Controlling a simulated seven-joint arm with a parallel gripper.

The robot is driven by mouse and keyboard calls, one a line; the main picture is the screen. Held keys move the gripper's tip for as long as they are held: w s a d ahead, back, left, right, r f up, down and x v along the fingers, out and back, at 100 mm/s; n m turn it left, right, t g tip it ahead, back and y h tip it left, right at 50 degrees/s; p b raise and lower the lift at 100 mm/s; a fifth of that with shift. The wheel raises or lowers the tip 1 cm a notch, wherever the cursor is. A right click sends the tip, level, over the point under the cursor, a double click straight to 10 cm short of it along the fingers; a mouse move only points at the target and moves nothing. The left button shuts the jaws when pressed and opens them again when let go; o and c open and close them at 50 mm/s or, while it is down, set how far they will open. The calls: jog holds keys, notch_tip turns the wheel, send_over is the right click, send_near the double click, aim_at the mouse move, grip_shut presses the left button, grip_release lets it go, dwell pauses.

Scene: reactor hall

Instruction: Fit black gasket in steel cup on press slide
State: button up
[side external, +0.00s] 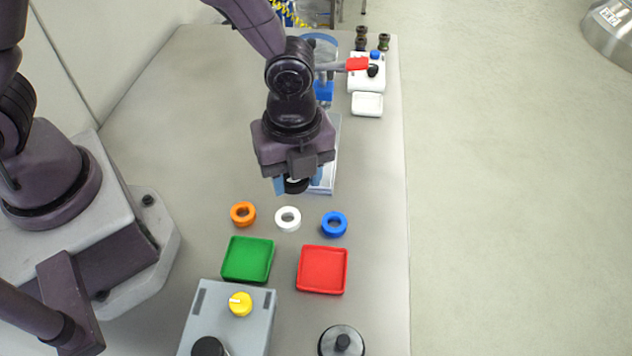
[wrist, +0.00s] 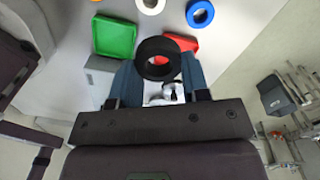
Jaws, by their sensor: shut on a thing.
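My gripper (side external: 298,182) is shut on the black gasket (wrist: 158,48), a thick ring held between blue fingertips. The gasket (side external: 296,187) shows only partly below my gripper in the side view. It appears held above the table, over or beside the light press slide (side external: 328,181). The press (side external: 323,90) stands behind, with blue parts, and my arm hides much of it. I cannot make out the steel cup in the side view. A small shiny piece shows below the gasket in the wrist view, but I cannot tell what it is.
Orange (side external: 243,213), white (side external: 288,218) and blue (side external: 334,223) rings lie in front of my gripper. Green (side external: 247,259) and red (side external: 322,269) trays lie nearer, then a grey box with a yellow knob (side external: 240,303). A white box (side external: 367,72) stands at the back right.

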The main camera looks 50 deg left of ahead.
jog(key=w+a+n, duration=0.1)
jog(key=w+a, duration=0.2)
jog(key=w, duration=0.1)
jog(key=w+a+f+n, duration=0.1)
jog(key=w+a, duration=0.2)
jog(key=w, duration=0.1)
jog(key=w+a+f+n, duration=0.1)
jog(key=w+a+n, duration=0.1)
jog(key=w+a, duration=0.1)
jog(key=shift+w+a, duration=0.4)
jog(key=shift+a, duration=0.15)
jog(key=shift+w, duration=0.15)
jog(key=shift+f, duration=2.5)
jog(key=shift+f, duration=0.35)
jog(key=o, duration=1.5)
jog(key=shift+c, duration=0.2)
notch_tip(320, 180, up, 7)
